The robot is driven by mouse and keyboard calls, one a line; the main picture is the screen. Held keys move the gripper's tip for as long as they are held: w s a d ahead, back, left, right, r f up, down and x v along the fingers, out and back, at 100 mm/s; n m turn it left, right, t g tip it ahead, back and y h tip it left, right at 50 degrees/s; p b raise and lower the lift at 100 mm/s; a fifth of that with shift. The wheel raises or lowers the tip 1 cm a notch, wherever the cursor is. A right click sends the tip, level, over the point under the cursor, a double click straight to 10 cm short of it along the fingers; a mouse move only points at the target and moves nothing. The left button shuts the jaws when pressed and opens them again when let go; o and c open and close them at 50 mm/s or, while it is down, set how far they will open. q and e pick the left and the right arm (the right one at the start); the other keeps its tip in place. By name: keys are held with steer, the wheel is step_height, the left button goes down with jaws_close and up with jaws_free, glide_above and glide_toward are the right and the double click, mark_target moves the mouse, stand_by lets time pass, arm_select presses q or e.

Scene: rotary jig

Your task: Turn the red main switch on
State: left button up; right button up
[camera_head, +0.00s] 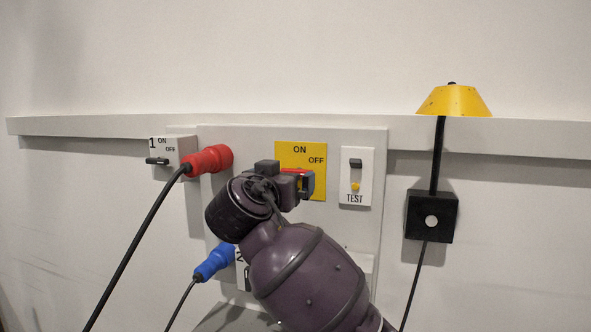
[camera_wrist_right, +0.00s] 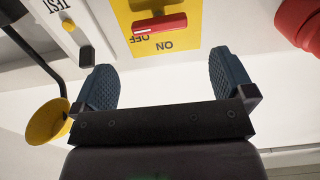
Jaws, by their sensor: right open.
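The red main switch (camera_wrist_right: 160,25) is a bar handle on a yellow plate (camera_wrist_right: 190,35) marked ON and OFF. In the right wrist view it lies nearly level, with its white-marked end by the OFF label. In the head view only a thin strip of the switch (camera_head: 295,171) shows above my right gripper (camera_head: 291,188), which hides much of it. The right wrist view shows my right gripper (camera_wrist_right: 163,82) open and empty. Its two blue pads are spread wide, with the switch beyond them and between their lines, apart from both. My left gripper is not in view.
A white TEST box (camera_head: 356,177) sits right of the yellow plate. A yellow-shaded lamp (camera_head: 454,101) on a black box (camera_head: 431,217) stands further right. A red plug (camera_head: 208,160) with a black cable is on the left, near switch box 1 (camera_head: 172,150). A blue plug (camera_head: 214,263) is below.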

mark_target(295, 171)
arm_select(q)
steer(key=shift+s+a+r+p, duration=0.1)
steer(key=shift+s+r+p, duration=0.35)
steer(key=shift+p, duration=0.6)
arm_select(e)
steer(key=x, duration=0.8)
steer(key=shift+w, duration=0.15)
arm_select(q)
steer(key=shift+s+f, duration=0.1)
arm_select(e)
steer(key=c, duration=0.9)
steer(key=shift+f, duration=0.1)
